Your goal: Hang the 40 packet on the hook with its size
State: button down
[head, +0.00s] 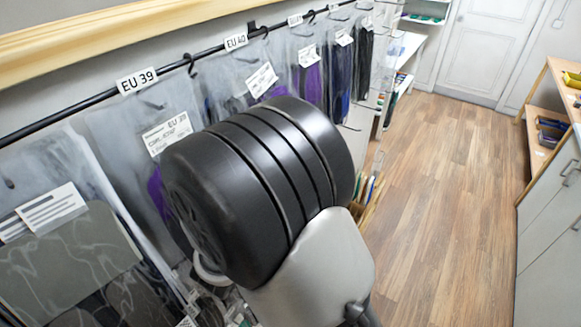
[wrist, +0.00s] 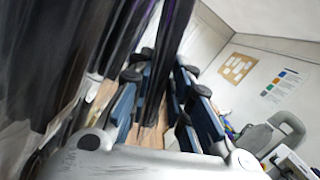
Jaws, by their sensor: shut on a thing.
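The rail's EU 40 sign (head: 236,41) is in the upper part of the head view, right of the EU 39 sign (head: 137,80). A black hook (head: 265,31) is just right of the EU 40 sign. A clear packet with a white label (head: 262,80) hangs below that sign; its size is too small to read. In the wrist view, my gripper (wrist: 166,72) is shut on a dark, narrow-looking packet (wrist: 172,28) seen nearly edge-on. Its size label is not visible. The head view hides the gripper and held packet behind my arm.
A packet labelled EU 39 (head: 168,135) hangs at left, near another black hook (head: 190,66). More packets (head: 312,70) hang along the rail to the right. The wooden floor (head: 440,170) is clear. Grey cabinets (head: 550,220) stand at right.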

dwell(0.4)
jog(key=c, duration=1.4)
grip_release()
